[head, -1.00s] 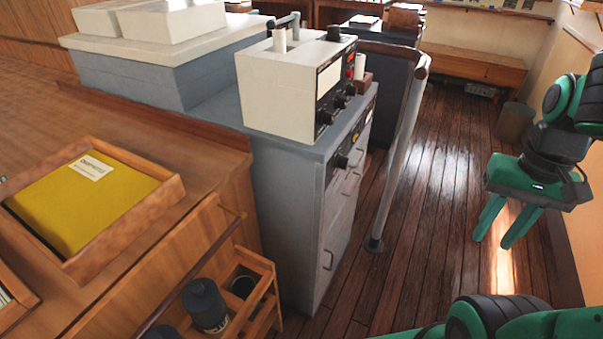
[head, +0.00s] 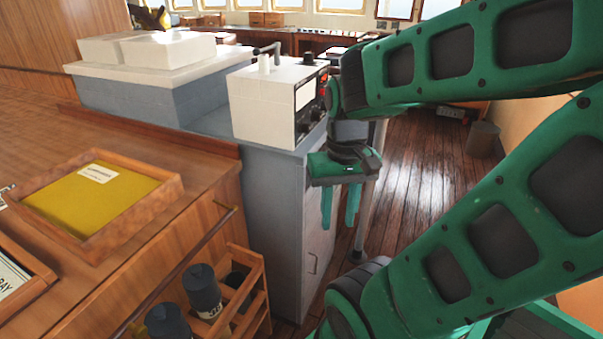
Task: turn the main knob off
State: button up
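A cream control box (head: 262,105) stands on a grey cabinet (head: 272,195). Its dark front panel (head: 306,101) faces right and carries several black knobs (head: 304,127) and a red part. I cannot tell which knob is the main one, or how any is set. My gripper (head: 340,208) hangs fingers-down in front of the cabinet's right-hand face, to the right of and below the box. Its two green fingers are apart with nothing between them. My gripper and arm hide part of the panel and the upper part of the cabinet's front.
A wooden counter at left holds a yellow book (head: 93,198) in a wooden tray (head: 158,208). A wooden rack (head: 250,297) with dark-capped bottles (head: 202,290) sits below it. A metal rail post stands behind my gripper. Wooden floor (head: 410,195) lies open beyond; a bin (head: 483,139) stands far right.

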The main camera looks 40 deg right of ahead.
jog(key=shift+w+a, duration=0.15)
jog(key=shift+a, duration=0.15)
